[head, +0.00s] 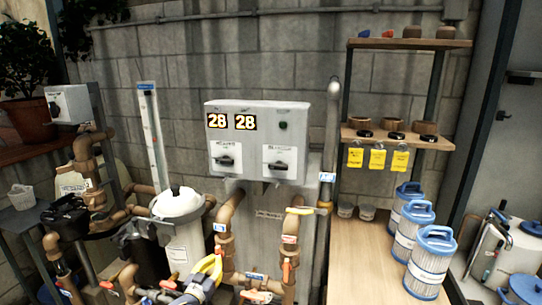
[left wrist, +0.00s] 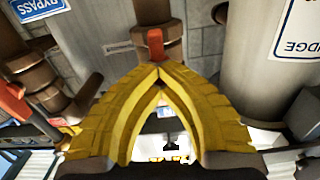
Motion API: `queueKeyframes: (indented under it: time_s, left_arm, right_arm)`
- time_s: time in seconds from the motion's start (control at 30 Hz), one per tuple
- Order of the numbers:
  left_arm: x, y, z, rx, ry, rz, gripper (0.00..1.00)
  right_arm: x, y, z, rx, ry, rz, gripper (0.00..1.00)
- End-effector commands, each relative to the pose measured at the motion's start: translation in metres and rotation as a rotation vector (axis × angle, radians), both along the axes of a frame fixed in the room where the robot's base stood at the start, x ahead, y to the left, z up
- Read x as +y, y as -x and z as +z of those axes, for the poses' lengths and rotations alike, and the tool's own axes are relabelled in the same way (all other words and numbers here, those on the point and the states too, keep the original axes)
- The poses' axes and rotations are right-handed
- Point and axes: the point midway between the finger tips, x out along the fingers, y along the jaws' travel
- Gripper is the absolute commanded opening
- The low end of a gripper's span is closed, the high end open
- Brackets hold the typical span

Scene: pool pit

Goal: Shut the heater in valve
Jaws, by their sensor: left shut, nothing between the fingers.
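Several valves with red-orange handles sit on the copper pipes at the bottom of the head view. One upright handle (head: 287,271) is on the right pipe, another (head: 257,296) lies lower, and one (head: 219,250) is by the left pipe. Their labels are too small to read, so I cannot tell which is the heater in valve. My left gripper (head: 217,262), with yellow fingers, is shut and empty among these pipes. In the left wrist view its tips (left wrist: 159,72) meet just below a red handle (left wrist: 155,45) on a pipe; contact is unclear. My right gripper is not in view.
A grey control box (head: 258,140) showing 28 and 28 hangs above the pipes. A white filter tank (head: 180,225) stands left. Blue-capped cartridges (head: 429,262) stand on a wooden bench at right. A BYPASS label (left wrist: 38,8) shows in the left wrist view. Pipes crowd the gripper.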

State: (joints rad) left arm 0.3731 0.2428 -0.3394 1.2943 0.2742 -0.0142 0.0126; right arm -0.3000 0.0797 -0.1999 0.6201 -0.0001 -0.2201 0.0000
Motion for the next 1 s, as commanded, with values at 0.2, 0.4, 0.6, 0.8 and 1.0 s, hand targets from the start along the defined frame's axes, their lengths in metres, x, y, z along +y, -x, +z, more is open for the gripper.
queueKeyframes:
  time_s: [0.2, 0.4, 0.6, 0.8, 1.0]
  left_arm:
    - [0.0002, 0.0000, 0.0001, -0.070, -0.276, 0.000, 0.00]
    - [0.0002, 0.0000, 0.0001, -0.147, -0.582, 0.000, 0.00]
    - [0.0002, 0.0000, 0.0001, -0.182, -0.721, 0.000, 0.00]
    - [0.0001, -0.0001, 0.0001, -0.184, -0.729, 0.000, 0.00]
    - [0.0001, 0.0000, 0.0001, -0.201, -0.797, 0.000, 0.00]
  right_arm:
    - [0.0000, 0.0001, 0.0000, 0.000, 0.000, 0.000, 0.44]
    - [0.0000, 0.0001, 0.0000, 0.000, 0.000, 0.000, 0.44]
    - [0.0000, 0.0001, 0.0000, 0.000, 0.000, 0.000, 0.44]
    - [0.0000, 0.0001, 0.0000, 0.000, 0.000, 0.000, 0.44]
    - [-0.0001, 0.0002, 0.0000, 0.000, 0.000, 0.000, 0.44]
